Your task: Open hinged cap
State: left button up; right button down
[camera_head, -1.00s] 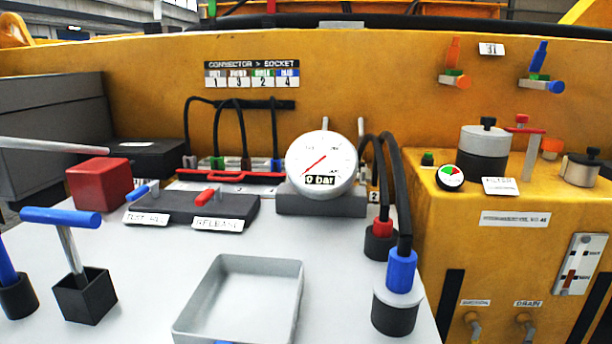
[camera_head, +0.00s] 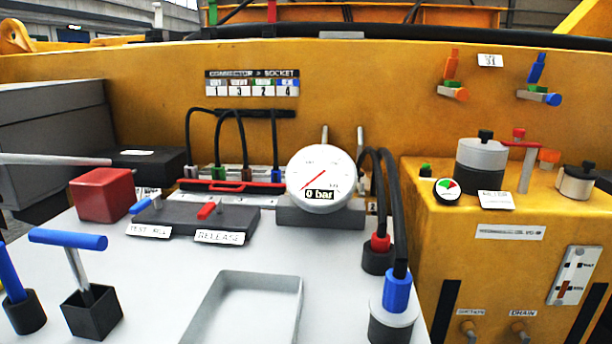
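Neither of my grippers shows in the head view. No part is clearly marked as a hinged cap, and I cannot tell which one it is. On the yellow housing at the right stands a grey cylinder (camera_head: 482,158) with a black knob on top, labelled FILTER. Right of it is a smaller metallic pot (camera_head: 578,182) with a dark lid and knob, which looks closed. A red flat bar (camera_head: 522,143) on a post stands between them. A red bar (camera_head: 232,186) lies in front of the row of hose connectors at the back of the bench.
A gauge (camera_head: 320,179) reading 0 bar stands at the bench's back. An open grey tray (camera_head: 291,276) lies in front. Blue-handled tools stand in black holders (camera_head: 91,313) at left. Black hoses with red and blue connectors (camera_head: 397,291) rise at the bench's right edge.

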aim_at(584, 173)
jog(key=k+l, duration=0.75)
jog(key=l, duration=0.15)
